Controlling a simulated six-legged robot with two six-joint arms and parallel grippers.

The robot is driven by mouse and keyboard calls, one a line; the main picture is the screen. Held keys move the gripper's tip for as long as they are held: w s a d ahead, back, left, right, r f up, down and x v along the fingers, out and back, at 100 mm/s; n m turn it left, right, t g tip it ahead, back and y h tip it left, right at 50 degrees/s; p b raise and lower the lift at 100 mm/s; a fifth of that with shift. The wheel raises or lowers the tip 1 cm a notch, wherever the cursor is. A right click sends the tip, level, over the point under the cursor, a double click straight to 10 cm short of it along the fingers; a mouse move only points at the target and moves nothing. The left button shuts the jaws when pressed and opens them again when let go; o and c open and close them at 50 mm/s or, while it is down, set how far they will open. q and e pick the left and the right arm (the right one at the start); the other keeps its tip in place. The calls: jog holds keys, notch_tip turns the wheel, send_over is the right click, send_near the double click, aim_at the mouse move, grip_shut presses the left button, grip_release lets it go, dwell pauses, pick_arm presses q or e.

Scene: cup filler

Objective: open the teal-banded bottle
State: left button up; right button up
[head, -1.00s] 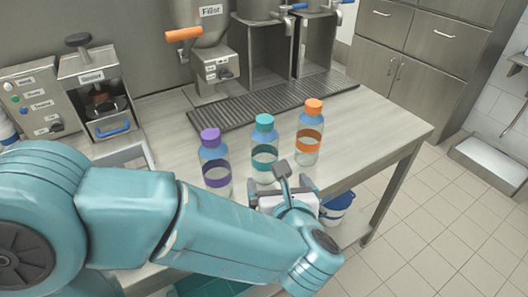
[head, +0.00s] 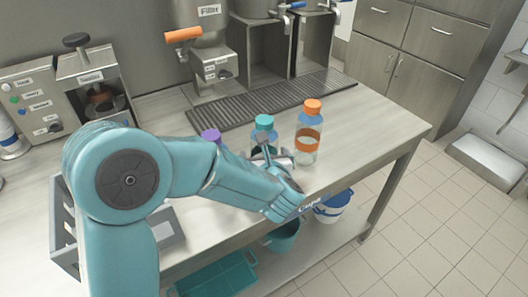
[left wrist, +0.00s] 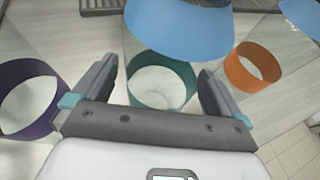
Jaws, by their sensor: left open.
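The teal-banded bottle (head: 264,123) stands upright on the table, its teal cap on. In the left wrist view its blue upper part and teal band (left wrist: 188,82) show between my two fingers. My left gripper (head: 274,157) is open, with one finger (left wrist: 101,76) on each side of the band in that view. I cannot tell whether either finger touches the bottle. My forearm and gripper hide the bottle's lower part in the head view. My right gripper is not in view.
The orange-capped bottle (head: 307,131) stands close on the right. The purple-capped bottle (head: 210,136) is on the left, mostly hidden behind my arm. A drip grate (head: 270,100) and the filler (head: 212,62) lie behind. The table's right side is clear.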

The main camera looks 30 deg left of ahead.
pick_arm(q)
jog(key=shift+w+a+f, duration=0.1)
jog(key=shift+w, duration=0.1)
jog(key=c, duration=1)
notch_tip(320, 180, up, 20)
jog(key=p, duration=0.3)
jog(key=o, duration=0.4)
jog(key=c, duration=0.8)
jog(key=shift+s, duration=0.15)
jog(key=shift+c, duration=0.2)
